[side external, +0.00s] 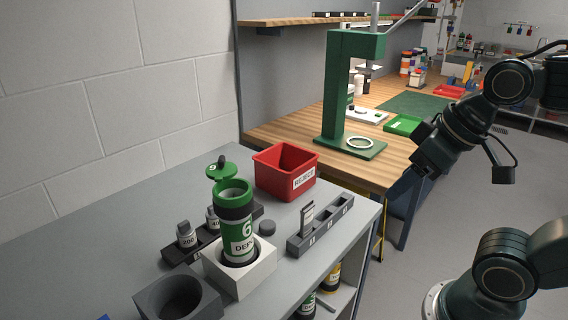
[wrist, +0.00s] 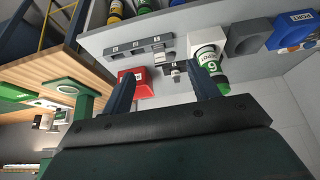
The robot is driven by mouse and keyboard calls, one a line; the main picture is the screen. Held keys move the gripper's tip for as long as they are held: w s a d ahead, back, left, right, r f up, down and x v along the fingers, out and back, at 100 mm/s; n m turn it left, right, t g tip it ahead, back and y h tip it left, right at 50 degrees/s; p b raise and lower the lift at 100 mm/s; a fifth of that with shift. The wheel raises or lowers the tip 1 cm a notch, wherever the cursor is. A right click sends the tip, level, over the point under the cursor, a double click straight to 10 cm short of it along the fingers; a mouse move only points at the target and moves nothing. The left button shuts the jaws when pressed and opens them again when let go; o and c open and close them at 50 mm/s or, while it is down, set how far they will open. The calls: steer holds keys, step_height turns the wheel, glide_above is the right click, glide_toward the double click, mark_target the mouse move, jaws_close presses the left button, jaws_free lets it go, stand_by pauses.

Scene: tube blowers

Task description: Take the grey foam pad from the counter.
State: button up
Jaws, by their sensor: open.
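A small dark grey round pad (side external: 267,228), which looks like the foam pad, lies on the grey counter (side external: 120,225). It sits between the green-and-black tube (side external: 237,222) and the slotted dark rack (side external: 321,226). In the wrist view I cannot pick out the pad with certainty. My gripper (side external: 399,190) is up in the air to the right of the counter, well apart from the pad. In the wrist view its two fingers (wrist: 165,77) are spread with nothing held between them.
The tube stands in a white block (side external: 258,276). A red reject bin (side external: 285,172) stands behind the pad. Labelled weights (side external: 186,236) stand in a dark tray left of the tube. A green press (side external: 341,95) stands on the wooden bench. A dark grey holder (side external: 150,302) is at the front.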

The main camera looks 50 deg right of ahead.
steer(key=shift+o, duration=0.3)
steer(key=shift+w, duration=0.15)
steer(key=w+f+n+g+y, duration=0.1)
steer(key=w+n, duration=0.2)
steer(key=w, duration=0.5)
steer(key=w+f+n, duration=0.2)
steer(key=w, duration=0.5)
steer(key=w+d+f+n+g+y, duration=0.1)
steer(key=w+d+f+n+y, duration=0.1)
steer(key=w+f, duration=0.8)
steer(key=shift+w+d+f+n, duration=0.15)
steer(key=shift+w+d+n, duration=0.65)
steer(key=shift+w+n, duration=0.25)
steer(key=shift+f, duration=0.1)
glide_above(268, 227)
steer(key=d, duration=0.3)
steer(key=shift+s+f, duration=0.2)
steer(key=shift+f, duration=1.75)
steer(key=shift+s+f, duration=0.2)
steer(key=shift+f, duration=1.7)
steer(key=shift+f, duration=0.1)
